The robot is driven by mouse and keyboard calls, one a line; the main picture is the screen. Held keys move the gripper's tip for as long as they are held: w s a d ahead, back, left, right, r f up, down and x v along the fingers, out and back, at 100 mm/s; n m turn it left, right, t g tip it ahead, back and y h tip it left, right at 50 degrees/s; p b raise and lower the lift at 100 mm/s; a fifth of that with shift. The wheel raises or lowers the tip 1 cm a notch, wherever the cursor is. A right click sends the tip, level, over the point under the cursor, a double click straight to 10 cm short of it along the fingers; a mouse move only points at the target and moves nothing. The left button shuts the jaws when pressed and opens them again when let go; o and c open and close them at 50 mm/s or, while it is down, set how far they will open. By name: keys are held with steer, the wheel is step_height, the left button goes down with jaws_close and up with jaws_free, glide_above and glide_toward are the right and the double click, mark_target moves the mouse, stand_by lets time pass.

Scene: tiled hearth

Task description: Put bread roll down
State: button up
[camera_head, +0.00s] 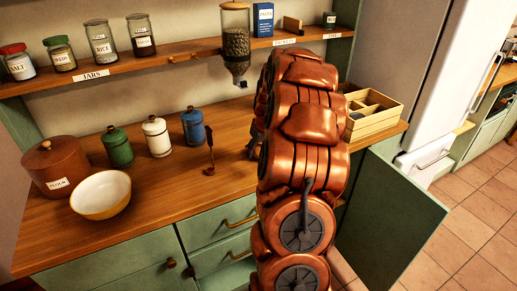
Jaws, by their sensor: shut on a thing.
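My copper-coloured arm rises through the middle of the head view and covers most of my gripper. Only a dark part of my gripper (253,146) shows at the arm's left edge, above the wooden counter (225,180). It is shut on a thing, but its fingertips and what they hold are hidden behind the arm. No bread roll can be seen anywhere in this view.
A yellow-white bowl (101,195), a brown flour pot (55,166) and green, white and blue canisters stand left. A small dark ladle (210,152) is nearer the arm. A compartmented wooden box (373,116) stands right. A green cabinet door (388,220) stands open.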

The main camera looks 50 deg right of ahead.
steer(key=shift+f, duration=0.15)
steer(key=o, duration=1.2)
steer(key=b+v, duration=0.2)
steer(key=v, duration=1)
steer(key=shift+s+b, duration=0.1)
steer(key=shift+b, duration=0.2)
